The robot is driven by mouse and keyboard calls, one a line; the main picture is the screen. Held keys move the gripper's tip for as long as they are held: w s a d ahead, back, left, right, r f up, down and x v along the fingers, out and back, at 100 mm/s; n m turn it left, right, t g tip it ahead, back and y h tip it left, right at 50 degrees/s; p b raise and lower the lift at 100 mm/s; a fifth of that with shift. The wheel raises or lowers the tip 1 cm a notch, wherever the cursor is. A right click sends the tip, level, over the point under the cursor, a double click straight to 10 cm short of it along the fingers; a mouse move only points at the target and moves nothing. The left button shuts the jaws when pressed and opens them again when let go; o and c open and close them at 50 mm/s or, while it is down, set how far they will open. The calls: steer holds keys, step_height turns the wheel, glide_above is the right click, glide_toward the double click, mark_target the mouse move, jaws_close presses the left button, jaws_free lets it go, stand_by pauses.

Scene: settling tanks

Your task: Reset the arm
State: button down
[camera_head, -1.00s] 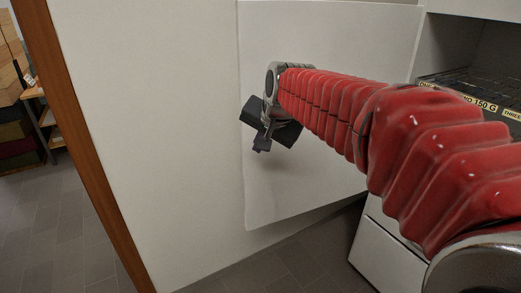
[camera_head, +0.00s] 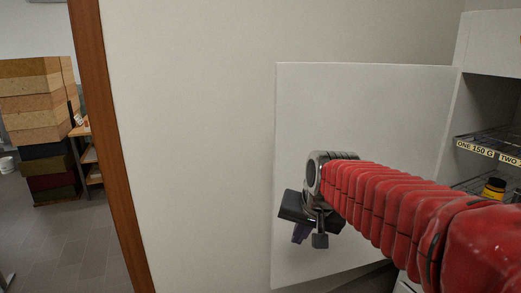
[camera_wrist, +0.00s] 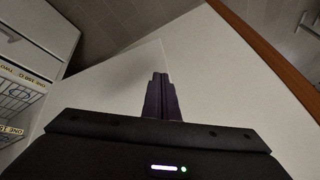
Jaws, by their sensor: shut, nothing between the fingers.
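My red-sleeved arm reaches in from the lower right in the head view. My gripper (camera_head: 310,238) hangs at its end, in front of the open white cabinet door (camera_head: 365,110). In the wrist view my gripper (camera_wrist: 161,80) has its two dark purple fingers together, with nothing between them. The door also shows in the wrist view, behind the fingers. I cannot tell whether the gripper touches the door.
A brown door frame (camera_head: 100,130) stands at the left. Beyond it are stacked boxes (camera_head: 35,105) and open grey floor (camera_head: 80,240).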

steer(key=s+d+f+n, duration=0.1)
steer(key=s+d+f, duration=0.1)
steer(key=s, duration=0.9)
steer(key=s+d+f+n+h, duration=0.1)
steer(key=s+d+f, duration=0.2)
steer(key=s, duration=0.8)
steer(key=shift+s+d+f+n, duration=0.15)
steer(key=shift+s+d+n, duration=0.2)
steer(key=shift+d, duration=0.35)
